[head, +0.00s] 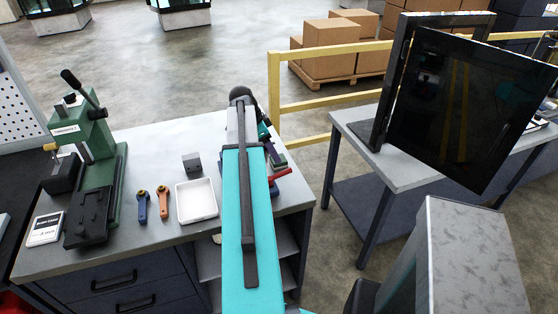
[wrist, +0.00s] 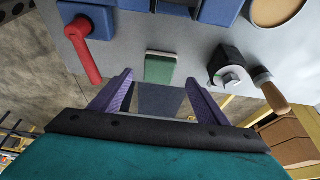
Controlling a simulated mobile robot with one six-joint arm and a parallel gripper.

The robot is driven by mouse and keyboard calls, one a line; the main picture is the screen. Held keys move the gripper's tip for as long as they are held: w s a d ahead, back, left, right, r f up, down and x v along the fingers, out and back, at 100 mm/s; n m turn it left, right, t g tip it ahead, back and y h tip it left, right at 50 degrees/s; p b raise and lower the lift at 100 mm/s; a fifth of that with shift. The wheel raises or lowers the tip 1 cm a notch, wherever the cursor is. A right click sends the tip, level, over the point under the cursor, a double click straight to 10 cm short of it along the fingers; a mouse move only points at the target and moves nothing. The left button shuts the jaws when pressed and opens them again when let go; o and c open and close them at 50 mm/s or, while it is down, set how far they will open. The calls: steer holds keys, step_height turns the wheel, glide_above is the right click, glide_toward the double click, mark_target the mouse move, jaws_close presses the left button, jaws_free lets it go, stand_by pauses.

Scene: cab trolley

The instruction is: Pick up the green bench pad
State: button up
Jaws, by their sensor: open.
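The green bench pad (wrist: 160,67) is a small green block with a pale upper edge, lying on the grey bench top in the wrist view. My gripper (wrist: 160,78) is open, with its two purple fingers spread to the left and right of the pad's line. The pad shows just beyond the gap between the fingertips, and nothing is held. I cannot tell the height of the fingers above the bench. In the head view my arm covers this part of the bench, and I cannot clearly make out the pad or the fingers there.
A blue fixture with a red handle (wrist: 84,50) stands left of the pad. A black-and-grey item (wrist: 230,68) and a wooden-handled tool (wrist: 272,95) are to its right. A white tray (head: 196,200) and green press (head: 92,165) stand left of my arm.

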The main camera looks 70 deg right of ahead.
steer(key=shift+s+d+f, duration=0.1)
steer(key=shift+s+f, duration=0.05)
steer(key=shift+f, duration=0.15)
steer(key=shift+p+x, duration=1.35)
steer(key=shift+x, duration=1.1)
steer(key=c, duration=1.1)
steer(key=shift+c, duration=0.2)
steer(key=shift+r, duration=0.1)
step_height(320, 180, up, 10)
steer(key=b, duration=0.3)
